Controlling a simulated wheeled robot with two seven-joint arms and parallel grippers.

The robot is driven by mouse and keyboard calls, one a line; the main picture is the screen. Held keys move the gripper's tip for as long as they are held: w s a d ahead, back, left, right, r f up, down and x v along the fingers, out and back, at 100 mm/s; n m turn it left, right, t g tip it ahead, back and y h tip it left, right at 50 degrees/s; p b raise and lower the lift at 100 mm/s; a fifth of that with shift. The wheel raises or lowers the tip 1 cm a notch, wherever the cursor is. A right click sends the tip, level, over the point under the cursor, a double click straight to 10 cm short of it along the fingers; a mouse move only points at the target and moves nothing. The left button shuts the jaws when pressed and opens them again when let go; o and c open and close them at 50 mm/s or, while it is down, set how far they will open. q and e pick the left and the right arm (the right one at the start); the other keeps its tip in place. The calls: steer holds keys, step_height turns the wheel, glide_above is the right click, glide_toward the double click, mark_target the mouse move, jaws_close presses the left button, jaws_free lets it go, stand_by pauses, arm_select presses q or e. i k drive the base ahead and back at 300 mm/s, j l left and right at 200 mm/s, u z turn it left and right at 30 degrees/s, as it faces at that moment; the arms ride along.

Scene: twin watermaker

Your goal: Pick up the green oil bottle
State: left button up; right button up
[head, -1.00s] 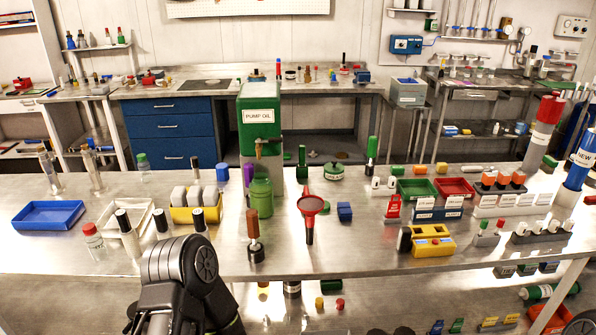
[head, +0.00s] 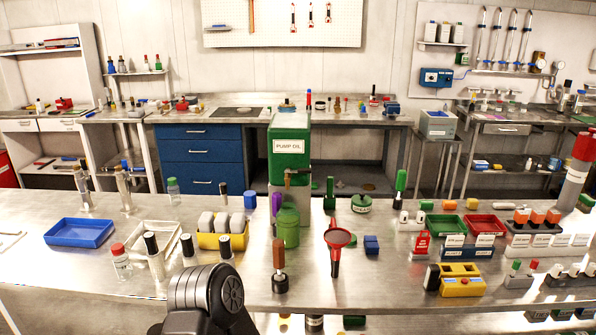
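A green bottle (head: 287,227) stands upright on the steel bench, in front of the green tank (head: 289,150) labelled PUMP OIL. The tank's tap hangs just above the bottle's top. A purple object (head: 277,204) is at the bottle's left side and partly overlaps it in the picture. No gripper touches the bottle. Neither of my grippers shows in the head view; only a dark link of one of my arms shows at the bottom, left of centre.
A blue tray (head: 80,232) lies far left.

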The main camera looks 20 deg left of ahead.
mark_target(288, 219)
steer(key=i+j, duration=0.1)
steer(key=j, duration=1.4)
steer(key=z, duration=1.15)
steer(key=i+j, duration=0.05)
